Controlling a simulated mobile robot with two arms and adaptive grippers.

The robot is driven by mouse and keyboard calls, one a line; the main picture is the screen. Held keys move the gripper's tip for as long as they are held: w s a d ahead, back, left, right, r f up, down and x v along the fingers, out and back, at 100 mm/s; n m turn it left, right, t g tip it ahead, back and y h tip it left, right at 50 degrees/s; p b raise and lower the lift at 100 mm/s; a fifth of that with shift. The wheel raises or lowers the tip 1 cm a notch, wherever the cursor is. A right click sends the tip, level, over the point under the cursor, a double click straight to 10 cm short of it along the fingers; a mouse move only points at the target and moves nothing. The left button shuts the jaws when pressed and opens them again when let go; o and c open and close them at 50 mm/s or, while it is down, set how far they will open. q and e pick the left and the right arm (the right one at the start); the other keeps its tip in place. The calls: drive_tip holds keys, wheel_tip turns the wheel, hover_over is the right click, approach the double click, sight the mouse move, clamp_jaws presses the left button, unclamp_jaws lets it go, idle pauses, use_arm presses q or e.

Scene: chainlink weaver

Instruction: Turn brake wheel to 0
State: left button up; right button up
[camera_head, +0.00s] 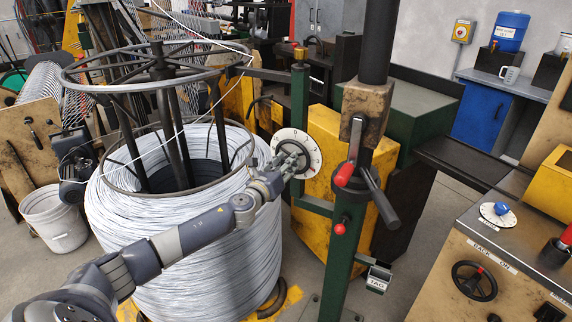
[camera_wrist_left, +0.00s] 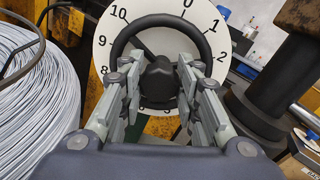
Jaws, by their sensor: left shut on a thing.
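The brake wheel is a dark ring (camera_wrist_left: 160,19) with a black hub, in front of a round white number dial (camera_wrist_left: 205,22). In the left wrist view 0 is at the dial's upper right, 10 at upper left, and 1 and 2 on the right. My left gripper (camera_wrist_left: 158,64) is shut on the brake wheel, its fingers either side of the hub. In the head view the gripper (camera_head: 289,159) covers much of the wheel. I cannot make out a pointer.
A large wire coil (camera_head: 150,235) stands under my left arm. A green post (camera_head: 340,265) with red-knobbed levers (camera_head: 343,175) stands just right of the dial. A control bench (camera_head: 470,260) with a small black handwheel (camera_head: 474,281) is at the lower right.

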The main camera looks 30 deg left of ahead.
use_arm(q)
drive_tip(key=n, duration=0.6)
drive_tip(key=shift+a, duration=0.1)
drive_tip(key=n, duration=0.3)
drive_tip(key=shift+n+p, duration=0.3)
drive_tip(key=shift+n, duration=0.1)
drive_tip(key=n, duration=0.3)
drive_tip(key=shift+n+h+p, duration=0.3)
drive_tip(key=shift+p, duration=0.05)
drive_tip(key=n+p, duration=0.1)
drive_tip(key=n, duration=0.4)
drive_tip(key=shift+n+h+p, duration=0.3)
drive_tip(key=shift+n+p, duration=0.25)
drive_tip(key=shift+n, duration=1.55)
drive_tip(key=shift+f, duration=0.1)
